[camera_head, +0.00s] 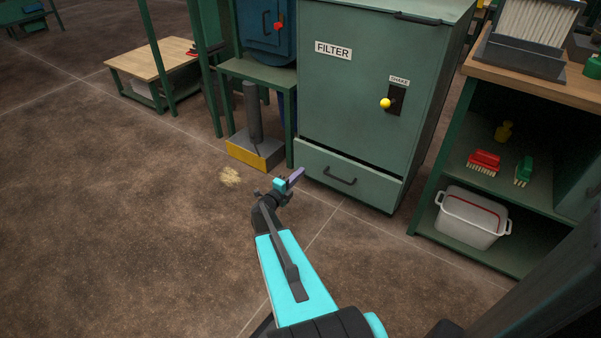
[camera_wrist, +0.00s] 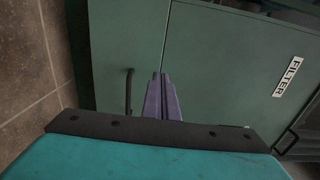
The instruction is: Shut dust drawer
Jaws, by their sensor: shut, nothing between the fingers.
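The dust drawer (camera_head: 375,184) is the wide green front at the bottom of the filter cabinet (camera_head: 350,95). A dark gap runs along its top edge, and its front seems to stand slightly out from the cabinet. Its dark bar handle (camera_head: 340,175) is in the middle of the front. My gripper (camera_head: 297,176) is at the drawer's left end, shut and empty, with purple fingers. In the wrist view, which is turned sideways, the fingertips (camera_wrist: 160,78) appear beside the handle (camera_wrist: 129,92), over the drawer front (camera_wrist: 110,45). I cannot tell whether they touch it.
A yellow-fronted pedal unit (camera_head: 255,152) stands left of the cabinet, under a green stand. A shelf bench (camera_head: 535,75) on the right holds brushes and a white tub (camera_head: 470,220). A pale dust pile (camera_head: 229,177) lies on the floor.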

